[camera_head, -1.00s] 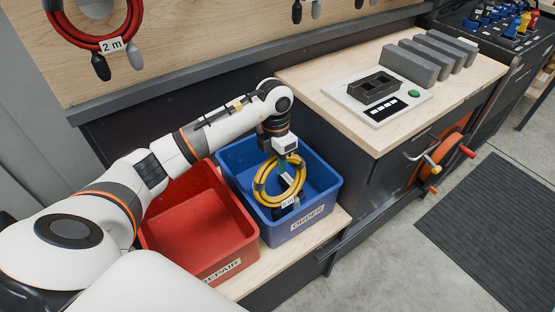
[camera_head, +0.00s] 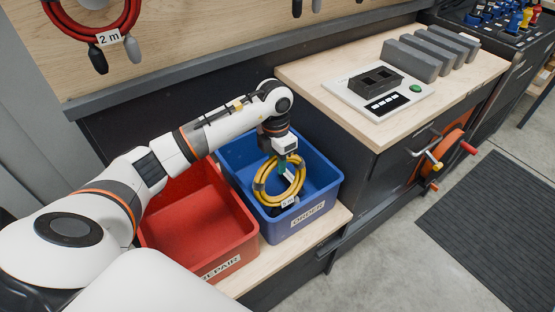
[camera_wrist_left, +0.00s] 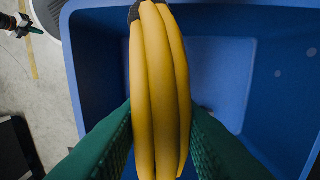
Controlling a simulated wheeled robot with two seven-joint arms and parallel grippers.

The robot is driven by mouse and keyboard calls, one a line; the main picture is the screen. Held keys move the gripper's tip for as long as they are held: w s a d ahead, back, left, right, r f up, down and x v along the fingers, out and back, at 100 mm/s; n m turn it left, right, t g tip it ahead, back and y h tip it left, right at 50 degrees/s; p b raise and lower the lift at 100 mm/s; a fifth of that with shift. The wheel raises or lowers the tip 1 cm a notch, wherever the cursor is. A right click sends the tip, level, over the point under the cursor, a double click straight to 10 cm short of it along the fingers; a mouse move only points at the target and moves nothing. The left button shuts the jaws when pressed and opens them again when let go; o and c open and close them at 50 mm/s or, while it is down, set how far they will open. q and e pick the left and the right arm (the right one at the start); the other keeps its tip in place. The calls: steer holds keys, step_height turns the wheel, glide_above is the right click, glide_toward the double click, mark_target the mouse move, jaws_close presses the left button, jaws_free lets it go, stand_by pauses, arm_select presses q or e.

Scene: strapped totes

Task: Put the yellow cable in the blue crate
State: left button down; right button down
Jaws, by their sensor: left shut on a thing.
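The yellow cable (camera_head: 266,193) is a coiled loop with dark ends and a small white tag, hanging over the blue crate (camera_head: 309,224), which is labelled ORDER. My left gripper (camera_head: 288,168) is shut on the coil. In the left wrist view, the green fingers of the left gripper (camera_wrist_left: 160,140) press on both sides of the yellow cable (camera_wrist_left: 160,90), with the floor and a wall of the blue crate (camera_wrist_left: 280,30) behind it. The coil's lower part is within the crate's outline; I cannot tell whether it touches the floor.
A red crate (camera_head: 250,243) labelled REPAIR stands left of the blue crate, empty where it shows. A wooden bench (camera_head: 345,122) with a tester device (camera_head: 418,98) and grey blocks (camera_head: 412,60) is to the right. A red cable (camera_head: 75,30) hangs on the board behind.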

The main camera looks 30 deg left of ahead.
arm_select(q)
steer(key=shift+f, duration=0.3)
stand_by(0.4)
steer(key=c, duration=1.1)
jaws_free()
steer(key=shift+o, duration=0.4)
steer(key=shift+f, duration=0.15)
step_height(320, 180, up, 12)
steer(key=shift+w+a+b, duration=0.15)
steer(key=shift+a+b, duration=0.15)
steer(key=shift+a, duration=0.05)
steer(key=shift+r, duration=0.2)
